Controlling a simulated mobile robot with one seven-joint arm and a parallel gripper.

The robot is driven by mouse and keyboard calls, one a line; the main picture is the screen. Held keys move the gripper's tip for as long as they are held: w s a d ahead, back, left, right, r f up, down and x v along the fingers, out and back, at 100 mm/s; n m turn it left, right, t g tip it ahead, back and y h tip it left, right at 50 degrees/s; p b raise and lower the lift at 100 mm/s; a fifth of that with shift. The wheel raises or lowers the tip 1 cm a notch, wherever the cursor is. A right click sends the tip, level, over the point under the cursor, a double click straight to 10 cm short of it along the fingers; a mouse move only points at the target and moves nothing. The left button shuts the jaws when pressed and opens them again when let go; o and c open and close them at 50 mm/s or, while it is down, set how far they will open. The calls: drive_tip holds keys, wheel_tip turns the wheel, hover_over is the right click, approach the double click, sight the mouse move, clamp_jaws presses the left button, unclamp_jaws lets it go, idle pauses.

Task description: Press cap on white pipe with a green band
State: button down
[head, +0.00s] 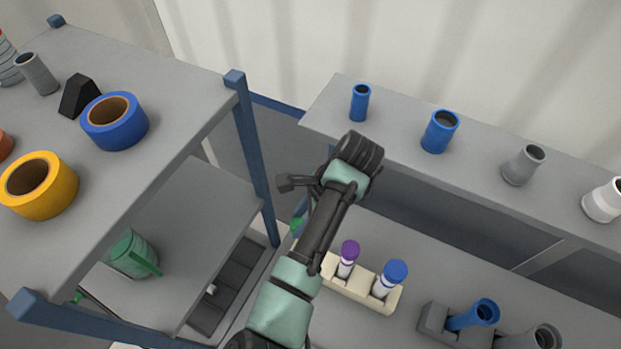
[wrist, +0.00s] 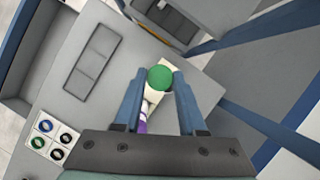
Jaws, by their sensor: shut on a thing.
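A round green cap (wrist: 160,79) sits between the fingertips of my gripper (wrist: 157,74) in the wrist view, and the gripper is shut on it. In the head view my arm hides the fingers, and a bit of green (head: 297,226) shows left of the arm. A cream rack (head: 347,291) holds white pipes, one with a purple cap (head: 349,250) and one with a blue cap (head: 396,271). The cap is over the end of this rack. The white pipe with a green band cannot be made out; the cap, fingers or arm cover that spot.
A shelf (head: 400,137) with blue, grey and white pipe pieces runs behind the arm. A grey holder with a blue fitting (head: 473,317) stands right of the rack. A table with tape rolls (head: 113,121) and its blue post (head: 254,160) lie left. A ring card (wrist: 52,135) lies nearby.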

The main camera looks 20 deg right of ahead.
wheel_tip(320, 180, up, 4)
drive_tip(key=d+m+t+p, duration=0.1)
drive_tip(key=d+m+p, duration=0.1)
drive_tip(key=d+m, duration=0.15)
drive_tip(key=shift+h, duration=0.4)
drive_tip(key=b+x, duration=0.4)
drive_tip(key=b, duration=0.1)
drive_tip(key=shift+s+d+f, duration=0.1)
drive_tip(key=shift+s+f, duration=0.05)
drive_tip(key=shift+f, duration=0.25)
drive_tip(key=shift+f+b, duration=0.45)
drive_tip(key=shift+f, duration=0.95)
drive_tip(key=shift+f+p, duration=0.3)
drive_tip(key=shift+f, duration=0.15)
drive_tip(key=shift+f, duration=0.35)
drive_tip(key=shift+f+b, duration=0.45)
drive_tip(key=shift+f, duration=0.25)
unclamp_jaws()
idle(0.4)
